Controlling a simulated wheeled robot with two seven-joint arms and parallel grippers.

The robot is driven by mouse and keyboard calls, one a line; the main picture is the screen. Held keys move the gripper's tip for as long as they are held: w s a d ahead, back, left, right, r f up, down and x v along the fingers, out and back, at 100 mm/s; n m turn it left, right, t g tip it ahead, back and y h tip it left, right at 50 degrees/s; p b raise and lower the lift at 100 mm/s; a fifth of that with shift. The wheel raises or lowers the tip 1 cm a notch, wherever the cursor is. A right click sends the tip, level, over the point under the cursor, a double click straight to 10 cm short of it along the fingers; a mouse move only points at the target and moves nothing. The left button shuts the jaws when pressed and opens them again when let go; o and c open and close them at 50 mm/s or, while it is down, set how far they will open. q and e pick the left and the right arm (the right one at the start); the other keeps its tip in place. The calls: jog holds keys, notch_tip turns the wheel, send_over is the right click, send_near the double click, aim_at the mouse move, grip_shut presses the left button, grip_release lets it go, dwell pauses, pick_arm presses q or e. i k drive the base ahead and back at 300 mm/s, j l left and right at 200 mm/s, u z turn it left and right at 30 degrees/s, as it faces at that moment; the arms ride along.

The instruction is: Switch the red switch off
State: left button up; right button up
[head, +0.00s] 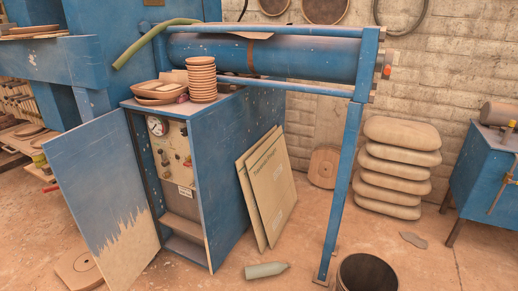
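A blue cabinet (235,160) stands open in the middle of the head view, its door (95,185) swung out to the left. Inside is a control panel (173,150) with a round gauge (157,126), several small knobs or valves, and a white label (185,191). A small reddish fitting (188,161) is on the panel's right side. It is too small to tell whether it is the red switch or what position it is in. Neither of my grippers is in view.
A stack of bowls (201,80) stands on the cabinet. Boards (267,190) lean against its right side. A blue post (342,190) and a dark bucket (366,272) stand to the right. A bottle-like object (266,270) lies on the floor in front.

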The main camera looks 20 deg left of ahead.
aim_at(188, 164)
jog(key=j+z, duration=0.2)
jog(key=j, duration=0.55)
jog(key=j+z, duration=0.15)
jog(key=j, duration=0.55)
jog(key=k+j+z, duration=0.2)
jog(key=j, duration=0.55)
jog(key=k+j, duration=0.1)
jog(key=j, duration=1.35)
jog(key=k+j, duration=0.15)
jog(key=j, duration=1.3)
jog(key=k+j, duration=0.15)
jog(key=j, duration=0.55)
jog(key=k+j, duration=0.1)
jog(key=j, duration=0.6)
